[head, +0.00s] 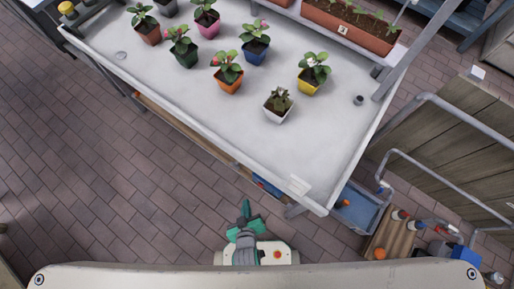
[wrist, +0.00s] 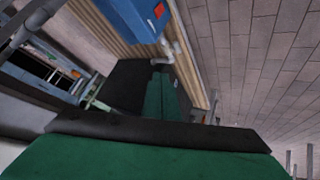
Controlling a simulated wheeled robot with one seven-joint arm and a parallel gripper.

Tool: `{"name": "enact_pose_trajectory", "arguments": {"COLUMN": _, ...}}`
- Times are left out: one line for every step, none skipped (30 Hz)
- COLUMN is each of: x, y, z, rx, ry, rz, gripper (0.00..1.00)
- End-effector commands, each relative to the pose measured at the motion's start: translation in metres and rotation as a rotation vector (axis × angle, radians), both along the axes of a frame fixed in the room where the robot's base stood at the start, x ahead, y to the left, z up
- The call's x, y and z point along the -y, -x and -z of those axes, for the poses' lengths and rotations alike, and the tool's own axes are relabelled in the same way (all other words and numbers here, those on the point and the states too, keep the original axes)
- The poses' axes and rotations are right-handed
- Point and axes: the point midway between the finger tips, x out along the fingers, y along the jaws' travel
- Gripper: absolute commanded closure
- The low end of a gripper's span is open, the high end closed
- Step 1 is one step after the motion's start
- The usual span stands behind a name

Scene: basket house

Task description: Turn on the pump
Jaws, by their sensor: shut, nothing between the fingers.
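My gripper (head: 245,212) is teal and dark, low in the middle of the head view, over the brick floor in front of the table. In the wrist view its green fingers (wrist: 163,92) are together with nothing between them. A blue box with a red switch-like part (wrist: 132,14) is at the top of the wrist view, beyond the fingertips and apart from them. It looks like pump equipment. A blue unit with pipes (head: 463,257) stands at the lower right of the head view. I cannot tell whether these are the same thing, or the switch's state.
A white table (head: 190,88) with several potted plants fills the upper middle. A blue tray (head: 362,208) sits by its right corner. Grey pipe railings (head: 440,180) and wooden boards (head: 440,145) stand at right. Brick floor (head: 110,190) is clear at left.

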Motion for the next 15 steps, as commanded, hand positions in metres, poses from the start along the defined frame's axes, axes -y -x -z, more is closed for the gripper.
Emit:
{"name": "enact_pose_trajectory", "arguments": {"x": -0.004, "y": -0.01, "z": 0.024, "rx": -0.048, "ry": 0.04, "rz": -0.034, "gripper": 1.0}}
{"name": "enact_pose_trajectory", "arguments": {"x": -0.006, "y": -0.013, "z": 0.038, "rx": -0.082, "ry": 0.067, "rz": -0.055, "gripper": 1.0}}
{"name": "enact_pose_trajectory", "arguments": {"x": -0.007, "y": -0.017, "z": 0.056, "rx": -0.128, "ry": 0.105, "rz": -0.084, "gripper": 1.0}}
{"name": "enact_pose_trajectory", "arguments": {"x": -0.008, "y": -0.021, "z": 0.069, "rx": -0.161, "ry": 0.133, "rz": -0.105, "gripper": 1.0}}
{"name": "enact_pose_trajectory", "arguments": {"x": -0.009, "y": -0.024, "z": 0.081, "rx": -0.197, "ry": 0.159, "rz": -0.127, "gripper": 1.0}}
{"name": "enact_pose_trajectory", "arguments": {"x": -0.009, "y": -0.028, "z": 0.096, "rx": -0.241, "ry": 0.198, "rz": -0.156, "gripper": 1.0}}
{"name": "enact_pose_trajectory", "arguments": {"x": -0.009, "y": -0.031, "z": 0.106, "rx": -0.273, "ry": 0.224, "rz": -0.177, "gripper": 1.0}}
{"name": "enact_pose_trajectory", "arguments": {"x": -0.009, "y": -0.035, "z": 0.116, "rx": -0.305, "ry": 0.251, "rz": -0.196, "gripper": 1.0}}
{"name": "enact_pose_trajectory", "arguments": {"x": -0.008, "y": -0.039, "z": 0.127, "rx": -0.346, "ry": 0.286, "rz": -0.222, "gripper": 1.0}}
{"name": "enact_pose_trajectory", "arguments": {"x": -0.008, "y": -0.042, "z": 0.134, "rx": -0.374, "ry": 0.308, "rz": -0.239, "gripper": 1.0}}
{"name": "enact_pose_trajectory", "arguments": {"x": -0.007, "y": -0.045, "z": 0.14, "rx": -0.4, "ry": 0.332, "rz": -0.257, "gripper": 1.0}}
{"name": "enact_pose_trajectory", "arguments": {"x": -0.006, "y": -0.048, "z": 0.147, "rx": -0.432, "ry": 0.36, "rz": -0.276, "gripper": 1.0}}
{"name": "enact_pose_trajectory", "arguments": {"x": -0.005, "y": -0.05, "z": 0.152, "rx": -0.455, "ry": 0.378, "rz": -0.29, "gripper": 1.0}}
{"name": "enact_pose_trajectory", "arguments": {"x": -0.004, "y": -0.053, "z": 0.155, "rx": -0.475, "ry": 0.395, "rz": -0.301, "gripper": 1.0}}
{"name": "enact_pose_trajectory", "arguments": {"x": -0.003, "y": -0.055, "z": 0.159, "rx": -0.497, "ry": 0.415, "rz": -0.314, "gripper": 1.0}}
